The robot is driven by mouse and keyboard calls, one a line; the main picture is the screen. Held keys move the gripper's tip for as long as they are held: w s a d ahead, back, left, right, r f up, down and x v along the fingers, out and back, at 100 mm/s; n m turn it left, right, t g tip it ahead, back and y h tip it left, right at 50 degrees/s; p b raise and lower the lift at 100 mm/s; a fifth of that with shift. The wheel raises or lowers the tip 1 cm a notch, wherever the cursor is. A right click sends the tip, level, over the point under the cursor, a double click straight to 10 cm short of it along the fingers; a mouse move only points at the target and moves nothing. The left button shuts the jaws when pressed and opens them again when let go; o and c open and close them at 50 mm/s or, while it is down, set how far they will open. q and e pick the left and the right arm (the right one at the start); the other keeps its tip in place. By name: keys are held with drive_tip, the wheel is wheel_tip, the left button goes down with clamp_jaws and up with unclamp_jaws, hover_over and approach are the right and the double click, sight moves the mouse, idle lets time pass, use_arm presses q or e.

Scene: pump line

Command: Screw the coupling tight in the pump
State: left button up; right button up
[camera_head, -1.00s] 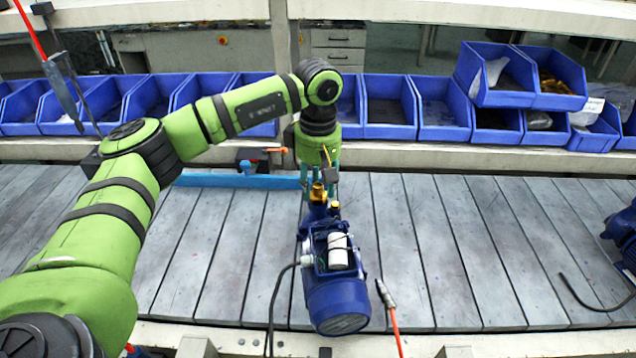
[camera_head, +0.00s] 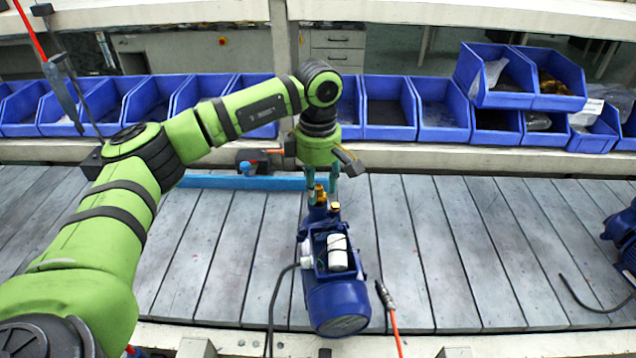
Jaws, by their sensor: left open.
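The blue pump (camera_head: 336,300) lies on the grey slatted table with its motor end towards me and a white capacitor on its side. A brass coupling (camera_head: 320,194) stands upright in the port at the pump's far end. A second, smaller brass fitting (camera_head: 335,207) sits just right of it. My left gripper (camera_head: 322,190) points down over the coupling, its teal fingers open on either side of it. Whether the fingers touch the coupling I cannot tell. My right gripper is not in view.
A blue rail (camera_head: 235,182) lies along the table's back edge. Blue bins (camera_head: 390,110) line the shelf behind. A red air hose with a metal tip (camera_head: 387,297) is right of the pump.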

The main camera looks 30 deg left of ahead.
use_arm(q)
drive_tip(key=shift+n, duration=1.7)
drive_tip(key=n, duration=0.3)
clamp_jaws()
drive_tip(key=shift+s+f+m, duration=0.1)
drive_tip(key=shift+m, duration=1.4)
